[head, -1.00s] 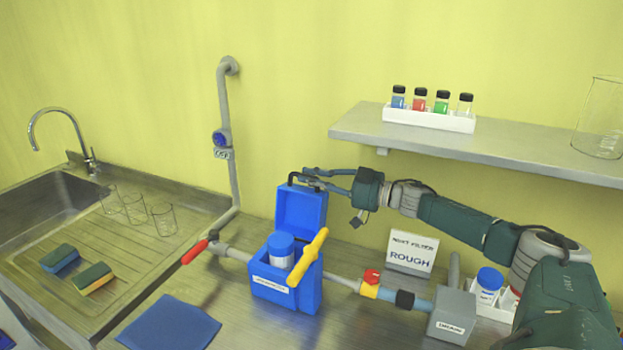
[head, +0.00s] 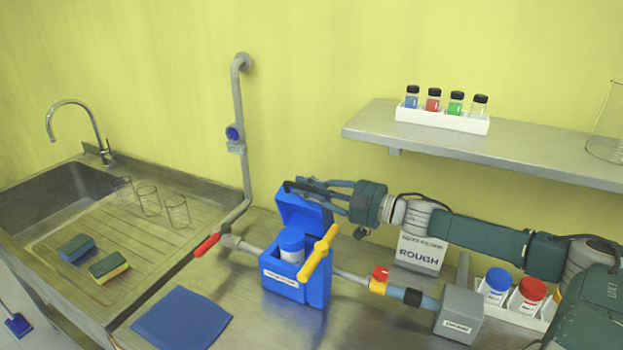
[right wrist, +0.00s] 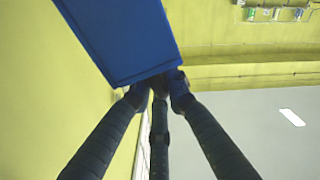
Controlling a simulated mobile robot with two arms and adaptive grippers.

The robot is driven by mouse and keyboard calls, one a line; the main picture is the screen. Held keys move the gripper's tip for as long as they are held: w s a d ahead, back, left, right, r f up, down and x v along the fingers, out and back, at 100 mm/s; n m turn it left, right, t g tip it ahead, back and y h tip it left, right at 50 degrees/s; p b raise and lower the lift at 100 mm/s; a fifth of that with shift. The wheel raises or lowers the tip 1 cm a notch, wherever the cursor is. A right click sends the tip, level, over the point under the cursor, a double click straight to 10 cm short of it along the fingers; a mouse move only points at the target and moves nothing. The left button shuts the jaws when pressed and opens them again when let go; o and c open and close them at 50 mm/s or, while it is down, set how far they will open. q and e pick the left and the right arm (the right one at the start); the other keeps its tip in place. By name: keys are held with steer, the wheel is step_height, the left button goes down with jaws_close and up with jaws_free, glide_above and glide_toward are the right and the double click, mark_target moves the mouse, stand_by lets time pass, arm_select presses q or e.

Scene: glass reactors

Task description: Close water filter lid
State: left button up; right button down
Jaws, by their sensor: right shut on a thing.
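The blue water filter box (head: 312,285) stands on the steel counter with a blue-capped cartridge (head: 291,243) inside it. In the right wrist view the fingers (right wrist: 158,85) meet at the edge of the blue lid (right wrist: 120,40). A yellow handle (head: 319,252) is at the box's right front. My left gripper is not in view.
A pipe with a red handle (head: 206,245) joins the box on the left. A pipe with a red-and-yellow valve (head: 380,280) runs right to a grey block (head: 459,314). A shelf (head: 480,149) hangs above my right arm. A blue mat (head: 181,319) lies in front.

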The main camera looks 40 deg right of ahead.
steer(key=shift+s+a+f, duration=0.1)
steer(key=shift+s+a, duration=0.1)
steer(key=shift+a, duration=0.25)
steer(key=c, duration=1.8)
jaws_free()
steer(key=shift+s+a, duration=0.1)
steer(key=shift+a, duration=0.05)
steer(key=shift+s+d+f, duration=0.1)
steer(key=shift+d, duration=0.1)
steer(key=shift+s+d+f, duration=0.1)
steer(key=shift+s+d, duration=0.15)
steer(key=shift+s, duration=0.3)
steer(key=v, duration=1)
steer(key=shift+s+r, duration=0.25)
